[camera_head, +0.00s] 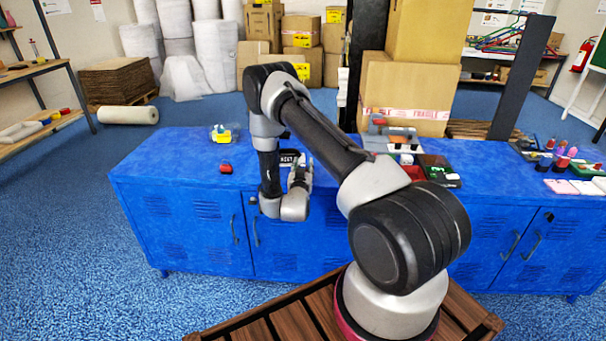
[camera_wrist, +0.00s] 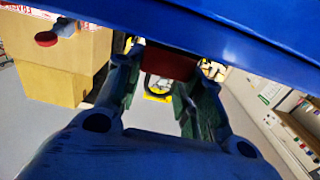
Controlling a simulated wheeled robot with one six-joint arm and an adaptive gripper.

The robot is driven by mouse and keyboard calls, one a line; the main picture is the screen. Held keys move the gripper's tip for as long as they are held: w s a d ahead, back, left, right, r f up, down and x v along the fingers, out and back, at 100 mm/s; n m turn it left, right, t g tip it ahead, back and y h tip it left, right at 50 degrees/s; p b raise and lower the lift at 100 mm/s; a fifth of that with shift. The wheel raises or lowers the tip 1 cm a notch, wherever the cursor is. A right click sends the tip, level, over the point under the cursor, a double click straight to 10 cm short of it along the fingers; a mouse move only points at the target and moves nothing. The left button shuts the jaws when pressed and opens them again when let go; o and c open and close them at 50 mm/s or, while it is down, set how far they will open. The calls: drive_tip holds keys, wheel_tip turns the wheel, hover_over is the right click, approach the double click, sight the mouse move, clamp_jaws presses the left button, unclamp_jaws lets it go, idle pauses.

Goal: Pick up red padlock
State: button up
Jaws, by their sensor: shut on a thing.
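The red padlock (camera_wrist: 172,62) is between the two fingers of my gripper (camera_wrist: 155,88) in the wrist view. Its body is dark red, and a dark loop like a shackle shows below it in the picture. My gripper is shut on it, close to the blue cabinet top (camera_wrist: 250,45), which fills the upper part of that view. I cannot tell whether the padlock touches the top. In the head view my gripper (camera_head: 301,172) is at the cabinet's front edge, and the padlock cannot be made out there.
A small red object (camera_head: 226,168) and a yellow object (camera_head: 221,135) lie left of my gripper on the blue cabinet (camera_head: 170,165). A black sign (camera_head: 291,157) is just behind my gripper. Trays and small items (camera_head: 435,168) stand right. Large cartons (camera_head: 405,95) stand behind the cabinet.

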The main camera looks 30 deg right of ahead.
drive_tip(key=shift+r, duration=5)
